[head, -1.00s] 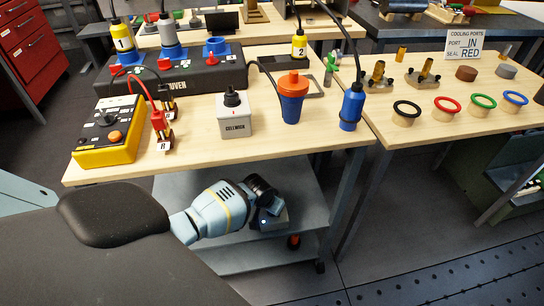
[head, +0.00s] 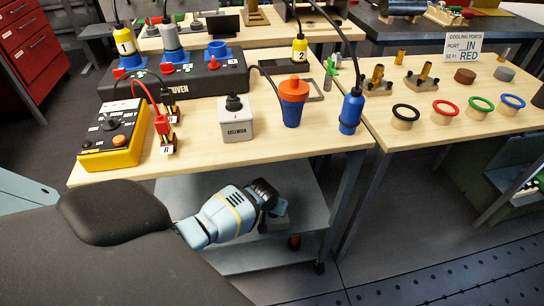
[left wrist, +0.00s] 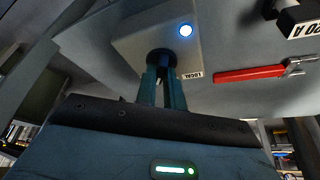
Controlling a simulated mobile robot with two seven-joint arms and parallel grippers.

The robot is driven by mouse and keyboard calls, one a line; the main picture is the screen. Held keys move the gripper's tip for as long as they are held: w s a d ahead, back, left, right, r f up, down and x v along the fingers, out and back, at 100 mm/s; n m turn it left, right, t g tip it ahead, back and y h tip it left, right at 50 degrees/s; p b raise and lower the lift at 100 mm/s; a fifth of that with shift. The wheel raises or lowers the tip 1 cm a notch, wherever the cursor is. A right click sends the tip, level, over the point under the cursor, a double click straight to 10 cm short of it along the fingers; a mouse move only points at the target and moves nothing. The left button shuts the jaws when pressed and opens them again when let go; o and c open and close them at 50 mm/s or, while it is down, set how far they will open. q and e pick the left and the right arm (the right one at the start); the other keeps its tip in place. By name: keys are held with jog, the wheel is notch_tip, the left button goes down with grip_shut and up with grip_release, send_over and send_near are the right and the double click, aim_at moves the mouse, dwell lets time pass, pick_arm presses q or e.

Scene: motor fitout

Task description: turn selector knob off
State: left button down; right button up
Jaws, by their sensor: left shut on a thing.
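A grey box (left wrist: 135,40) with a lit blue lamp (left wrist: 186,30) and a small printed label sits below the tabletop, in the left wrist view. Its round black selector knob (left wrist: 158,56) is between the fingers of my left gripper (left wrist: 162,75), which are shut on it. The fingertips partly hide the knob, so I cannot read its setting. My right gripper is in neither view.
A red-handled tool (left wrist: 250,74) lies beside the box. The wooden tabletop (head: 215,155) overhangs the shelf (head: 245,262).

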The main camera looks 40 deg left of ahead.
pick_arm(q)
jog(key=shift+d+r+n+y+p, duration=0.15)
jog(key=shift+n+y+p, duration=0.15)
jog(key=shift+n, duration=0.6)
jog(key=shift+n+g+y, duration=0.3)
jog(key=shift+n+y, duration=0.1)
jog(key=shift+n, duration=0.8)
jog(key=shift+f+n, duration=0.2)
jog(key=shift+n, duration=0.6)
jog(key=shift+n+g+y, duration=0.3)
jog(key=shift+n, duration=0.1)
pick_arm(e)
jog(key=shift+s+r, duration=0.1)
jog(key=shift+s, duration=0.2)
pick_arm(q)
jog(key=shift+w, duration=0.1)
jog(key=c, duration=1.5)
grip_release()
